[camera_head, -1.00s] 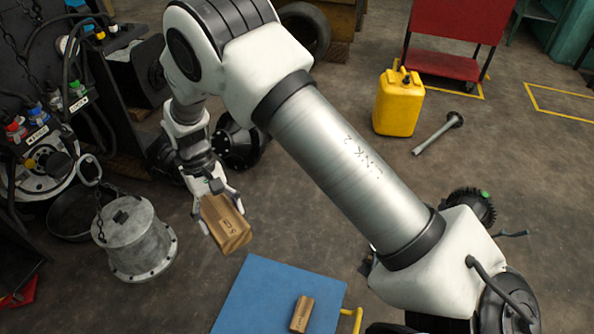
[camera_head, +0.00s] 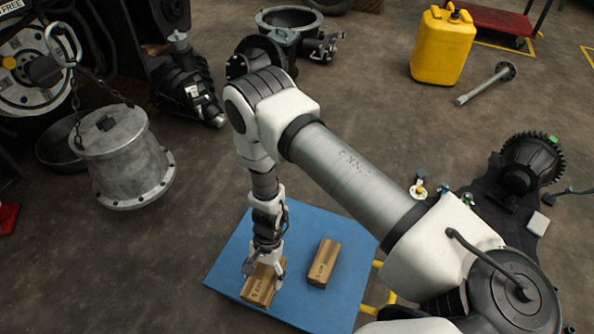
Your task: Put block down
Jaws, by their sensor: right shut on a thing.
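My right gripper (camera_head: 264,268) points down over the left part of a blue platform (camera_head: 318,226). It is shut on a wooden block (camera_head: 258,288) with dark printing on it. The held block is at or just above the platform's surface near its front left edge; I cannot tell if it touches. A second wooden block (camera_head: 323,263) lies on the platform to the right of the held one, with a gap between them. My left gripper is not in view.
A yellow handle (camera_head: 378,290) stands at the platform's right side. A grey metal drum (camera_head: 125,160) hangs or stands on a chain at the left.

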